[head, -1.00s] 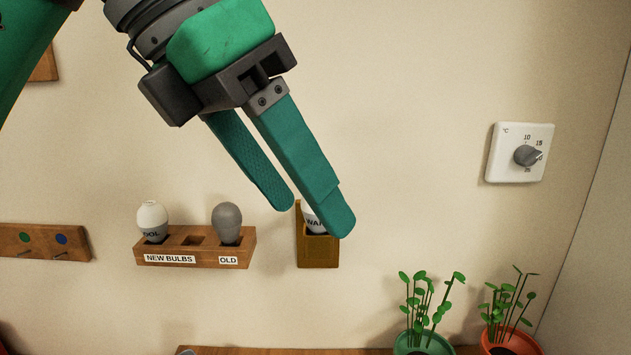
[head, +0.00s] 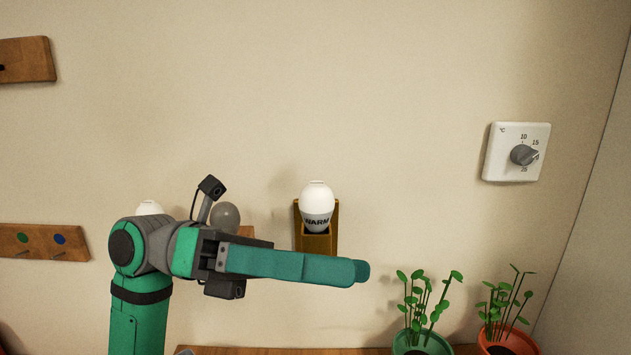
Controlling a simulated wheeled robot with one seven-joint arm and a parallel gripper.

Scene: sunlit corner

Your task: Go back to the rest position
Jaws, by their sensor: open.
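My gripper (head: 362,271) points to the right in the head view, low in front of the wall. Its fingers appear nearly in line, one largely hiding the other, and nothing shows between them. A white bulb marked WARM (head: 317,204) sits upright in a wooden wall socket (head: 331,243), above the fingers and apart from them in the picture. My arm and wrist cover most of the bulb rack (head: 246,231). A grey bulb (head: 226,216) and the top of a white bulb (head: 149,208) show behind my arm.
A thermostat dial (head: 523,154) is on the wall at right. Plants in a green pot (head: 422,342) and a red pot (head: 508,341) stand at lower right. The upper middle wall is clear.

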